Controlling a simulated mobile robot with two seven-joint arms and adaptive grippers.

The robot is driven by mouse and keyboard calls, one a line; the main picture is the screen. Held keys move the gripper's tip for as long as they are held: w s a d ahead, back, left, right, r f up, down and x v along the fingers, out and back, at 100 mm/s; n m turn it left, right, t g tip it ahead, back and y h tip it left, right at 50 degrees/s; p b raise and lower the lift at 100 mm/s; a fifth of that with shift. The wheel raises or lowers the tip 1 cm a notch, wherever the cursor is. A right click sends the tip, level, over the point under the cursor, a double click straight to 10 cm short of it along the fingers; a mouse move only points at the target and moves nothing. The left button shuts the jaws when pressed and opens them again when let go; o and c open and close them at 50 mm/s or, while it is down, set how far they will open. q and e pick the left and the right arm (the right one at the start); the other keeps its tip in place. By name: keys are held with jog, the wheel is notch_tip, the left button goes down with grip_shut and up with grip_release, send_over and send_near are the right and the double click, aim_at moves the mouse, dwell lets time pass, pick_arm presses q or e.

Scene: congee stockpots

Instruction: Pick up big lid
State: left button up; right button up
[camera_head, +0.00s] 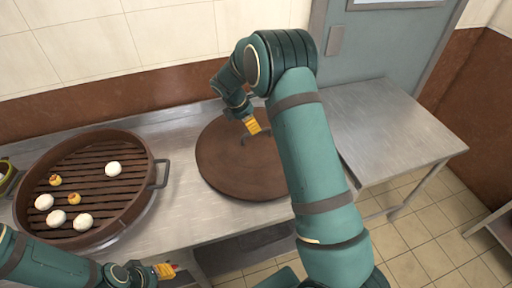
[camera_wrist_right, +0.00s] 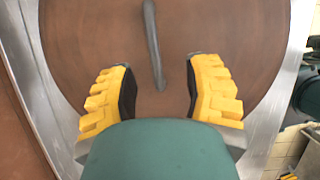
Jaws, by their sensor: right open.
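The big lid (camera_head: 222,170) is a round brown disc lying flat on the metal counter, partly hidden behind my right arm. In the right wrist view the lid (camera_wrist_right: 240,35) fills most of the picture, and its dark bar handle (camera_wrist_right: 152,45) runs between the fingers. My right gripper (camera_head: 253,127) is over the lid by the handle; its yellow fingers (camera_wrist_right: 160,85) are open on either side of the handle, with gaps. My left gripper (camera_head: 172,270) is at the counter's front edge at lower left, away from the lid; its jaw state is unclear.
A round brown steamer (camera_head: 148,163) with a slatted base stands left of the lid, holding several white buns and small yellow pieces. A side handle points at the lid. A lower metal table (camera_head: 400,130) on the right is clear. A tiled wall is behind the counter.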

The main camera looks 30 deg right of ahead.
aim_at(256, 141)
jog(key=shift+w+b+x, duration=0.2)
jog(key=shift+b+x, duration=0.2)
jog(key=shift+x, duration=1.3)
jog(key=shift+w+b+x, duration=0.25)
jog(key=shift+b+x, duration=0.1)
jog(key=shift+x, duration=1.4)
jog(key=shift+f, duration=0.25)
jog(key=shift+a, duration=0.1)
jog(key=shift+c, duration=0.4)
grip_shut()
